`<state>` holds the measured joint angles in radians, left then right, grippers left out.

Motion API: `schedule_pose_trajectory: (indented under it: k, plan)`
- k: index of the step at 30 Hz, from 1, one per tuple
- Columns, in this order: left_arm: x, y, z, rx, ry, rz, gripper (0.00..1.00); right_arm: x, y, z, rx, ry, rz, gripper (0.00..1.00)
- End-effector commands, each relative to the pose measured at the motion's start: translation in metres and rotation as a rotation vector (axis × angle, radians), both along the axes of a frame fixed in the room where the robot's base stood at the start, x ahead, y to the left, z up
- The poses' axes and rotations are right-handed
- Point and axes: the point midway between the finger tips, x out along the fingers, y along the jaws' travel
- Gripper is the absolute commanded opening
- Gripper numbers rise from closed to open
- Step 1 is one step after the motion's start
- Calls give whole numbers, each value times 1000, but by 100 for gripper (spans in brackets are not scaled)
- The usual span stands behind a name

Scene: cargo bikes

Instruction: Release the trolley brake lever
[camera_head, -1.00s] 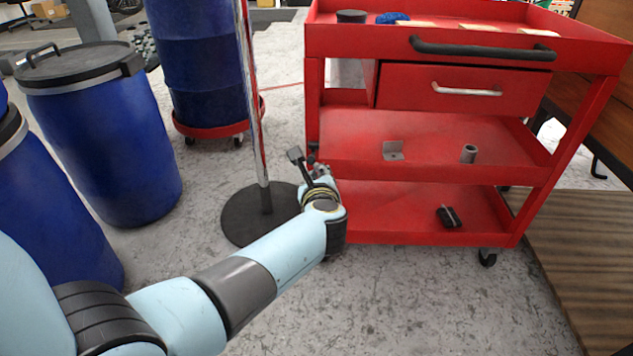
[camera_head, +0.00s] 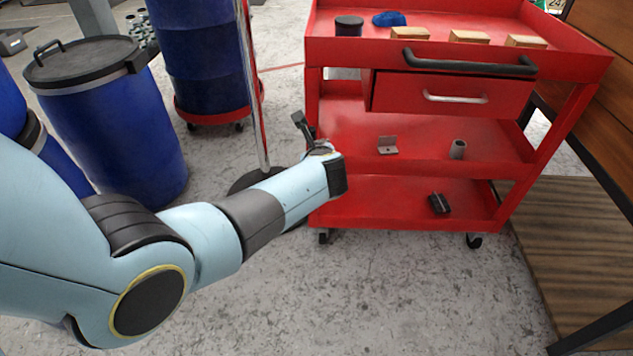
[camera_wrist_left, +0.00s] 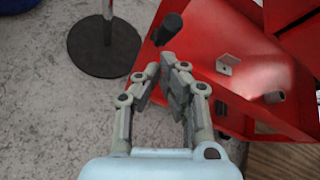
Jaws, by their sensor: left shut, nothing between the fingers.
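The red trolley (camera_head: 410,220) stands ahead, its left end beside my left wrist. In the left wrist view a short dark lever with a black rounded grip (camera_wrist_left: 168,28) sits at the trolley's left edge, just beyond my fingertips. My left gripper (camera_wrist_left: 164,68) is shut and empty, apart from the grip in that view. In the head view my wrist hides most of the fingers. A dark stalk with a black head (camera_head: 301,122) rises beside the wrist there; I cannot tell whether it is the lever. My right gripper is not in view.
A chrome pole on a round black base (camera_wrist_left: 104,46) stands close left of the trolley. Blue drums (camera_head: 118,130) stand further left. A wooden bench (camera_head: 600,70) is at the right. The trolley carries several small parts. The front floor is clear.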

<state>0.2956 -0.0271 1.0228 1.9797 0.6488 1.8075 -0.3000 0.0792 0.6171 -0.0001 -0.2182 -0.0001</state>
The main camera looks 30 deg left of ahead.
Motion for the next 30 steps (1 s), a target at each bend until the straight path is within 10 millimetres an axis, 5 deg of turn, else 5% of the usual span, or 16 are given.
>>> schedule_pose_trajectory:
  k: [30]
  plan:
    - [16, 10, 24, 5, -5, 1, 0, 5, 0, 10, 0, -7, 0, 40]
